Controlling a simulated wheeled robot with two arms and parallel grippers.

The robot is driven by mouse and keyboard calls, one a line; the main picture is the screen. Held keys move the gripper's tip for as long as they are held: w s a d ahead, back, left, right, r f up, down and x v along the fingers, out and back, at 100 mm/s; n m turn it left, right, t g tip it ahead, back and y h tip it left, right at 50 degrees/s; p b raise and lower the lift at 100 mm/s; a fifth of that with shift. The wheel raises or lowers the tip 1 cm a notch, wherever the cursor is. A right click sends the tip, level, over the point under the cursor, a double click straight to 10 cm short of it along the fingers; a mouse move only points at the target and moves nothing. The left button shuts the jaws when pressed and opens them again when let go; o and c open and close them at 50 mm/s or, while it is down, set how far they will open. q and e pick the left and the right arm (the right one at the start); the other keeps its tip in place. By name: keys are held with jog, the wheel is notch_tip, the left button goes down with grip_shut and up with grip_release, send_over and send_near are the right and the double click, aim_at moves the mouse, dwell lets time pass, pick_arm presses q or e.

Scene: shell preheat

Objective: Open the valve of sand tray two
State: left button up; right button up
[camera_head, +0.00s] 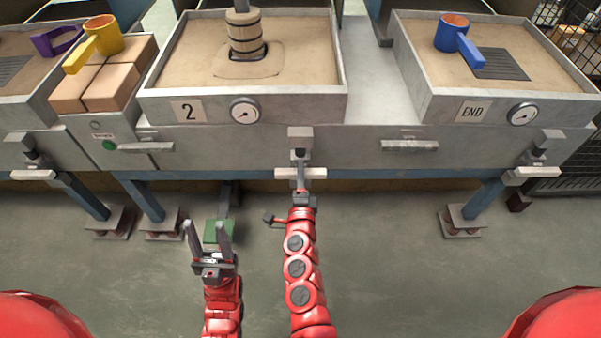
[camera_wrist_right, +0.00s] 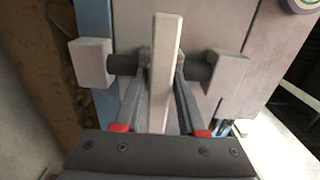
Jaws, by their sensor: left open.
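Sand tray two (camera_head: 340,70) stands at the back middle, with a "2" label (camera_head: 188,111) and a round gauge (camera_head: 245,112) on its front. Its valve (camera_head: 300,140) sticks out below the tray. The pale valve handle (camera_head: 318,173) lies level, left to right. My right gripper (camera_head: 301,188) is at this handle. In the right wrist view its fingers (camera_wrist_right: 163,95) close in on both sides of the handle (camera_wrist_right: 167,40), which looks gripped. My left gripper (camera_head: 208,238) is open and empty, low in front of the bench, left of my right arm.
An END tray (camera_head: 495,98) at right and another tray (camera_head: 15,100) at left have similar valves. A pull handle (camera_head: 410,145) sits right of the valve. Blue bench legs (camera_head: 140,199) stand below. The floor at front right is clear.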

grip_shut()
dwell(1.0)
